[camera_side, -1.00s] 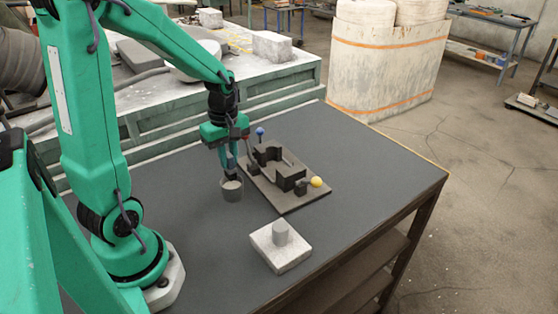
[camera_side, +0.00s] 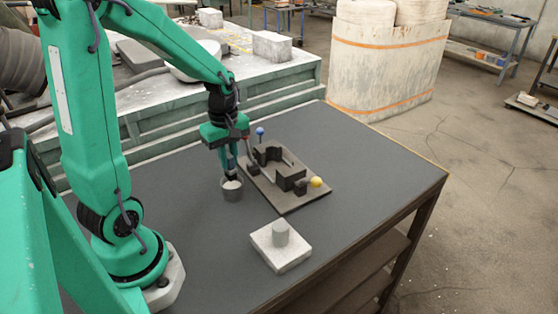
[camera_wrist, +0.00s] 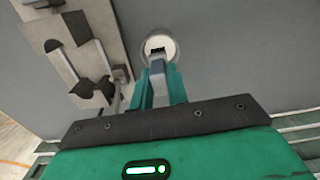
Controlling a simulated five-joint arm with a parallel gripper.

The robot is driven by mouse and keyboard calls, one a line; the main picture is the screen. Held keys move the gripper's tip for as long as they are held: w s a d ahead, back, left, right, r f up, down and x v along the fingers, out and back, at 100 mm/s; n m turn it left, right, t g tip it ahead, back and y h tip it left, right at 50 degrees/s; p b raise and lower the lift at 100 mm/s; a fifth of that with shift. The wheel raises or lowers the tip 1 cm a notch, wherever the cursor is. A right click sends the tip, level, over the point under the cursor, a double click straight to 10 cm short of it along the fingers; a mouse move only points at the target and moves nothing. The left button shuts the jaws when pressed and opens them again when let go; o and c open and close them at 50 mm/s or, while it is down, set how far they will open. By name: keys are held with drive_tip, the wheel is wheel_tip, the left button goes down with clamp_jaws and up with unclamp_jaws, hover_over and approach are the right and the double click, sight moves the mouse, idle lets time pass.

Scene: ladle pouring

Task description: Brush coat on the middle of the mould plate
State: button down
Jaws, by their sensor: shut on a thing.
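My gripper (camera_side: 229,160) is shut on a brush (camera_wrist: 157,68) with a blue-grey handle and dark bristles, pointing down. The bristles are at the mouth of a small grey cup (camera_side: 232,194) standing on the table left of the mould plate. In the wrist view, the bristles show against the white contents of the cup (camera_wrist: 172,40); I cannot tell how deep they reach. The mould plate (camera_side: 285,205) is a flat brown-grey plate with dark mould blocks (camera_side: 290,179). It also shows at upper left in the wrist view (camera_wrist: 117,48).
A blue ball (camera_side: 260,132) and a yellow ball (camera_side: 316,182) stand at the plate's far and right ends. The dark table (camera_side: 370,170) is clear to the right.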

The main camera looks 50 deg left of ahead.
sight(230, 166)
drive_tip(key=shift+f, duration=0.45)
drive_tip(key=shift+f, duration=0.35)
drive_tip(key=shift+f, duration=0.95)
idle(1.7)
drive_tip(key=shift+r, duration=0.15)
drive_tip(key=shift+r, duration=3.6)
drive_tip(key=w+r+m, duration=0.2)
drive_tip(key=w+m, duration=1.3)
drive_tip(key=m, duration=0.4)
drive_tip(key=shift+d, duration=0.45)
